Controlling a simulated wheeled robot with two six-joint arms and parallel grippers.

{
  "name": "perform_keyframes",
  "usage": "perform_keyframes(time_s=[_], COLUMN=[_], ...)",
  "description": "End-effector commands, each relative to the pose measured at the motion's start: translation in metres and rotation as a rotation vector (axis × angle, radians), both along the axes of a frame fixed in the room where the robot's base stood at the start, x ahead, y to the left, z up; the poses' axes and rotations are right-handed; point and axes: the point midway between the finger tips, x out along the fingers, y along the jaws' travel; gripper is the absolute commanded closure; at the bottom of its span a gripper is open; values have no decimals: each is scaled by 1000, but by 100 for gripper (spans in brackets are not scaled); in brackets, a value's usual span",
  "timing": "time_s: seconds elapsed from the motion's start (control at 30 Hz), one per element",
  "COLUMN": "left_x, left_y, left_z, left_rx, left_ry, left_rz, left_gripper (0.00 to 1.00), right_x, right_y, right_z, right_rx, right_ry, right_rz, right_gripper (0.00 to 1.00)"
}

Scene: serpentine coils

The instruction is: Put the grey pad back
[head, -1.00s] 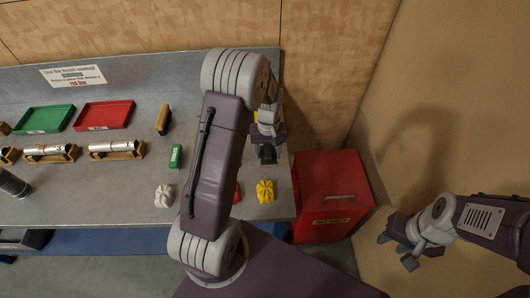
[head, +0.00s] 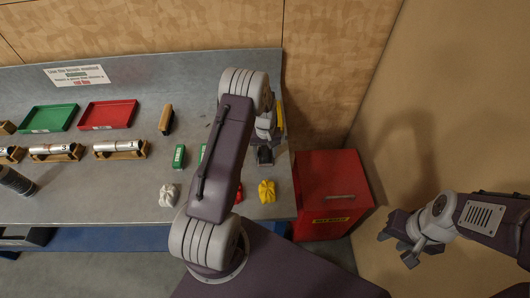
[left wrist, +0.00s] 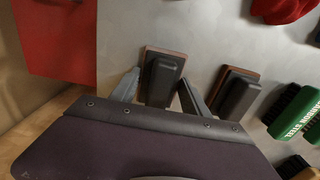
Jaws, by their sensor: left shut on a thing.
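My left gripper (head: 264,147) is over the right end of the grey bench. In the left wrist view its two fingers stand on either side of a dark grey pad (left wrist: 162,82) with a brown base, and it is shut on this pad. The pad shows as a small dark block in the head view (head: 265,156). I cannot tell whether it touches the bench. A second, similar dark pad with a brown base (left wrist: 236,92) lies just right of it in the left wrist view. My right gripper (head: 400,249) is open and empty, off the bench at the right.
Green-topped brushes (left wrist: 295,112) lie beyond the second pad. A red bin (head: 334,185) stands against the bench's right end. White (head: 168,195) and yellow (head: 267,190) crumpled cloths lie near the front edge. A green tray (head: 49,118) and a red tray (head: 108,115) are at left.

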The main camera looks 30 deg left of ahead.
Motion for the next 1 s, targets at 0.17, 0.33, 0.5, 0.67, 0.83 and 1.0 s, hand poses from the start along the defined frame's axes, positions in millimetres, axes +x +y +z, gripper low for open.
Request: perform_keyframes(time_s=[0.17, 0.33, 0.5, 0.67, 0.83, 1.0], left_x=[0, 0, 0, 1, 1, 1], left_y=[0, 0, 0, 0, 0, 0], left_z=[-2, -2, 4, 25, 70, 106], left_rx=[0, 0, 0, 2, 1, 1], left_ry=[0, 0, 0, -5, -6, -4], left_rz=[0, 0, 0, 0, 0, 0], left_gripper=[24, 24, 24, 24, 24, 24], right_x=[0, 0, 0, 0, 0, 0], right_y=[0, 0, 0, 0, 0, 0], right_z=[-2, -2, 3, -8, -18, -22], right_rx=[0, 0, 0, 0, 0, 0], right_ry=[0, 0, 0, 0, 0, 0], right_rz=[0, 0, 0, 0, 0, 0], right_gripper=[64, 64, 64, 64, 64, 64])
